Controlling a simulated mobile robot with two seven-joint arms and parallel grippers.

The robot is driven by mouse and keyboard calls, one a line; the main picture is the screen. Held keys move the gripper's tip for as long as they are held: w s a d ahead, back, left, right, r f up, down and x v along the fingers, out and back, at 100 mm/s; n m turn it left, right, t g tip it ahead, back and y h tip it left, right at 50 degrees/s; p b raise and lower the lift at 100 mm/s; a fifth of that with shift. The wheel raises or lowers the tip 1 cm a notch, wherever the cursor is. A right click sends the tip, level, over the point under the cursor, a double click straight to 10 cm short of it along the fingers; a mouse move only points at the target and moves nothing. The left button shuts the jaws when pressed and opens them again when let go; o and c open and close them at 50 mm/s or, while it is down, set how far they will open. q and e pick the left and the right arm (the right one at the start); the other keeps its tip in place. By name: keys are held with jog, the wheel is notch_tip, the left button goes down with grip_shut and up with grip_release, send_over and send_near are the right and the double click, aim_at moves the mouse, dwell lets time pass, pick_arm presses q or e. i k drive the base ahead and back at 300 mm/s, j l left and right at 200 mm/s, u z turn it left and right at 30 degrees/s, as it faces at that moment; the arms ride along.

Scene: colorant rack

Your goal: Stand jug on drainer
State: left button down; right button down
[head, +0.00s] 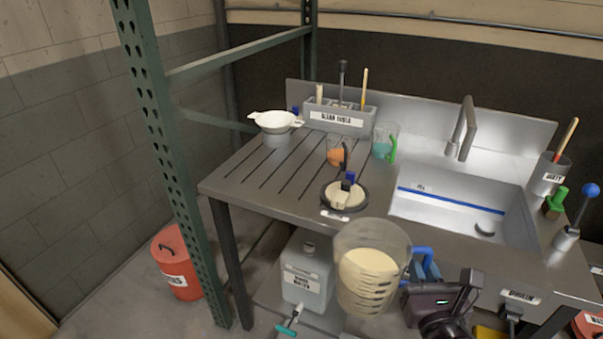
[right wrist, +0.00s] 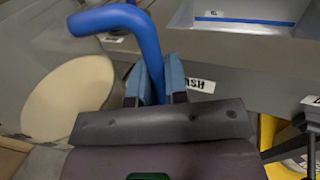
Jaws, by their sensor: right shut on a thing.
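A large clear jug (head: 372,268) with a blue handle and cream-coloured contents is in front of the sink unit's front edge. My right gripper (head: 424,262) is shut on its blue handle; the blue handle (right wrist: 150,50) shows between the fingers in the right wrist view. The jug looks upright in the head view. The drainer (head: 245,172) is the grooved metal surface left of the sink, with its front left part bare. My left gripper is not in view.
On the drainer stand a white strainer bowl (head: 277,122), a clean tools holder (head: 338,119), an orange jug (head: 338,151), a green-handled jug (head: 384,141) and a round dark-rimmed dish (head: 344,195). The sink (head: 460,200) is right. A green rack post (head: 172,150) rises at left.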

aim_at(303, 193)
jog(key=i+j+u, duration=0.1)
jog(key=j, duration=0.3)
jog(key=i+j+u, duration=0.1)
jog(key=i+j, duration=0.2)
jog(key=i+j+u, duration=0.1)
jog(key=j, duration=0.4)
jog(key=i, duration=0.1)
